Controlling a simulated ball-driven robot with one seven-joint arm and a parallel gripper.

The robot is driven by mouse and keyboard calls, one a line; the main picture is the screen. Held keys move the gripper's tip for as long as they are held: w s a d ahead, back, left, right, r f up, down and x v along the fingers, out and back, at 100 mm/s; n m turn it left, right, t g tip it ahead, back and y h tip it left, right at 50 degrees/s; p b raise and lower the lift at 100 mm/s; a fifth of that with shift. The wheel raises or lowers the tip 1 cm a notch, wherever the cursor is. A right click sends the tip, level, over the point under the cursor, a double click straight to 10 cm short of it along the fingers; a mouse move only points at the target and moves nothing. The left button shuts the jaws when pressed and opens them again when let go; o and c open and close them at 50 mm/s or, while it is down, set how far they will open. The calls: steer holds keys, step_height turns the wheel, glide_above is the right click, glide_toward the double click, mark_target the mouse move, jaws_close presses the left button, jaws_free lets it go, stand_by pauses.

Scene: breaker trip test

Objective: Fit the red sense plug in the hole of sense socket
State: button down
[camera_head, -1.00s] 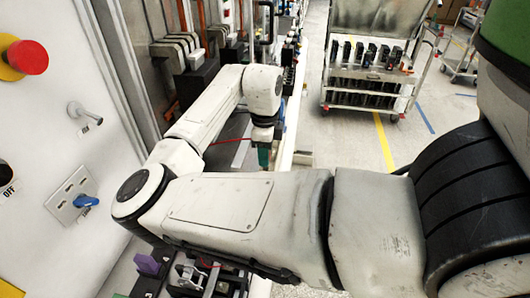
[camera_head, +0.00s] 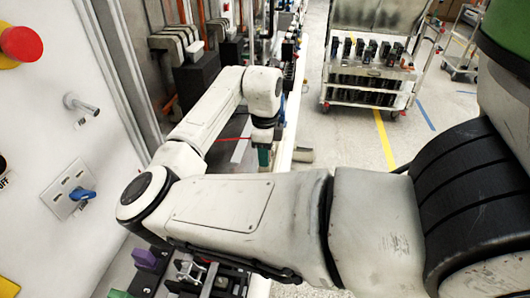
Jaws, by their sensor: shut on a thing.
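My gripper (camera_head: 264,155) is at the far end of my arm, small and pointing down below the white wrist, over the bench strip along the cabinet. It is shut, and its fingertips are hard to make out. A thin red lead (camera_head: 232,139) runs from the left to the gripper. The red sense plug itself is hidden at the gripper. I cannot make out the sense socket; my arm covers much of the bench.
A panel on the left carries a red button (camera_head: 22,43), a metal lever (camera_head: 80,104) and a blue switch (camera_head: 82,194). Dark breaker units (camera_head: 196,75) stand behind the arm. A loaded cart (camera_head: 368,75) stands on the right, with open floor before it.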

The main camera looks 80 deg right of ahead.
steer(key=shift+f, duration=0.35)
steer(key=c, duration=0.8)
jaws_free()
steer(key=shift+r, duration=0.1)
step_height(320, 180, up, 11)
steer(key=shift+f+b, duration=0.15)
steer(key=shift+b, duration=0.65)
